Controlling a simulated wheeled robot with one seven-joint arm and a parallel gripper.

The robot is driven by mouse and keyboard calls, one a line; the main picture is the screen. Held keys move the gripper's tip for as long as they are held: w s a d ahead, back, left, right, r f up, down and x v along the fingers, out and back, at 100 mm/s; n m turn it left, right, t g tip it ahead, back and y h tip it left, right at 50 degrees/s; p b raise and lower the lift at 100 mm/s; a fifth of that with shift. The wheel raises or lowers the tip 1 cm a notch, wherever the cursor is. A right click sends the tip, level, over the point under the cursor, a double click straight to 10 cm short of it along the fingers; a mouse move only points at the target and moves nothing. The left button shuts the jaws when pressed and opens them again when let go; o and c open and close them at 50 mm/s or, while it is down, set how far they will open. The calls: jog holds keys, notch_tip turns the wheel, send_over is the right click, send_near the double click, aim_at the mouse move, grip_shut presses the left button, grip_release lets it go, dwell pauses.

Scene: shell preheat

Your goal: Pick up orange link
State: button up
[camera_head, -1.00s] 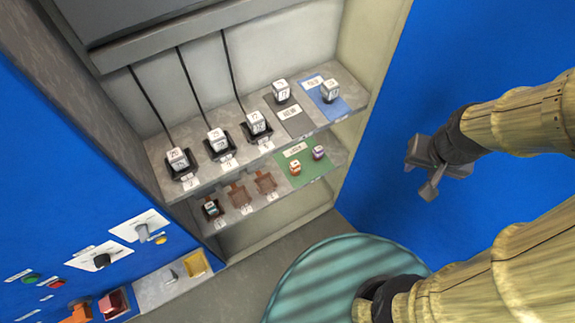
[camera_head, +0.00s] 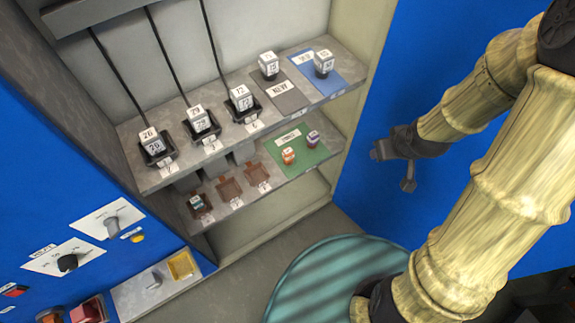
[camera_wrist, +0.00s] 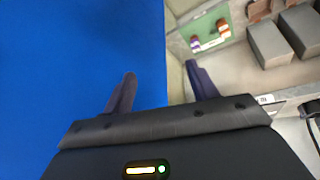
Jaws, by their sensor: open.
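The orange link (camera_head: 289,155) is a small orange piece with a white top. It stands on the green mat (camera_head: 310,161) on the lower shelf, left of a similar purple piece (camera_head: 313,139). My gripper (camera_head: 392,168) is open and empty, to the right of the shelves in front of the blue wall. In the wrist view, the orange link (camera_wrist: 223,28) lies ahead and to the right, beyond the open fingers (camera_wrist: 160,72). The purple piece (camera_wrist: 195,43) shows nearer the right finger. Nothing touches the fingers.
The upper shelf (camera_head: 163,177) overhangs the lower one and bears several numbered white blocks. Brown holders (camera_head: 230,188) sit left of the mat. The cabinet's right side wall (camera_head: 368,80) stands between shelves and gripper. A teal round surface (camera_head: 325,285) lies below.

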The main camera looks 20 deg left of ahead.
jog(key=a+f+n+t+y+b, duration=0.1)
jog(key=a+f+y+b, duration=0.3)
jog(key=f+b, duration=0.6)
jog(key=w+a+f+n+t+y+b, duration=0.1)
jog(key=a+f+t+y+b, duration=0.3)
jog(key=a+f+b, duration=0.4)
jog(key=w+a+f+n+t+y+b, duration=0.1)
jog(key=a+f+y+b, duration=0.3)
jog(key=f+b, duration=0.8)
notch_tip(320, 180, down, 5)
jog(key=shift+a+f+n+t+b, duration=0.2)
jog(key=shift+a+n+t+b, duration=0.2)
jog(key=shift+a+n+t, duration=0.4)
jog(key=shift+a, duration=0.1)
jog(key=shift+w, duration=0.15)
